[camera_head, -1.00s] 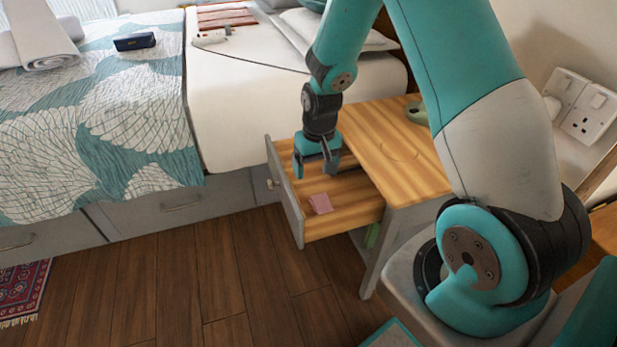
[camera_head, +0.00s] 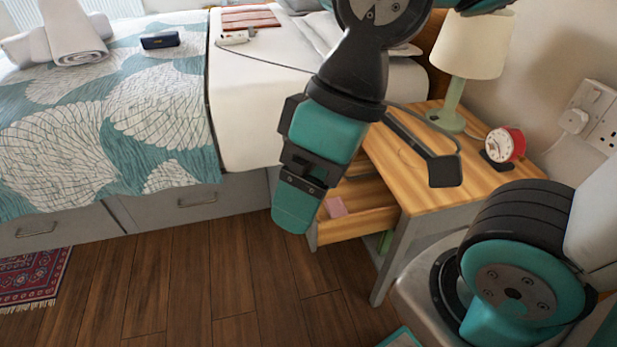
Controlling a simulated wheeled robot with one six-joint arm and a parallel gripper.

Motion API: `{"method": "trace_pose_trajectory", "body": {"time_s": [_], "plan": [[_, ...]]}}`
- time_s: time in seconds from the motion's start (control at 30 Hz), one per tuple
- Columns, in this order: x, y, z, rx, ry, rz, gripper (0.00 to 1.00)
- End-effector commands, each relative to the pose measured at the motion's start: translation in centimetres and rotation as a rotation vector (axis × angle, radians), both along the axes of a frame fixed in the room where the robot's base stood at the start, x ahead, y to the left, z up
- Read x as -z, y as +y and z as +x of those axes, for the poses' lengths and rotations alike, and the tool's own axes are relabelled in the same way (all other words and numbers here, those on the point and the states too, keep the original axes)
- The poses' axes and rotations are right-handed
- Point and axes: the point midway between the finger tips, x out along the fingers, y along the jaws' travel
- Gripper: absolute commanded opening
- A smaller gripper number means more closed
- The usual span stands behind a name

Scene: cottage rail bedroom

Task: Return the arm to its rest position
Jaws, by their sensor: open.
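My gripper (camera_head: 296,203) is raised close to the camera, tilted down and to the left. It is seen from the side, with nothing visible held in it. It covers part of the open bedside drawer (camera_head: 352,228) and the floor behind it. A small pink item (camera_head: 335,207) lies inside the drawer, just right of the gripper in the picture. My wrist and forearm links run up to the top edge of the view.
The wooden bedside table (camera_head: 470,185) holds a lamp (camera_head: 470,50) and a red alarm clock (camera_head: 505,146). The bed (camera_head: 110,120) fills the left, with a dark case (camera_head: 159,40) and towels (camera_head: 72,32). The wooden floor (camera_head: 200,280) in front is clear.

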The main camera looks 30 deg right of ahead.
Motion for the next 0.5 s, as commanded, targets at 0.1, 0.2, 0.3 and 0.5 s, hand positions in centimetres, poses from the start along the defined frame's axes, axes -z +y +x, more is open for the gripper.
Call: {"method": "trace_pose_trajectory", "body": {"time_s": [0.1,0.2,0.3,0.5], "plan": [[-0.5,0.1,0.1,0.000,0.001,-0.001,0.82],[-2.0,0.1,0.1,0.000,0.000,-0.001,0.82],[-4.4,-0.1,0.5,0.003,0.005,0.001,0.82],[-12.0,-0.2,0.6,0.003,0.005,0.001,0.82]]}}
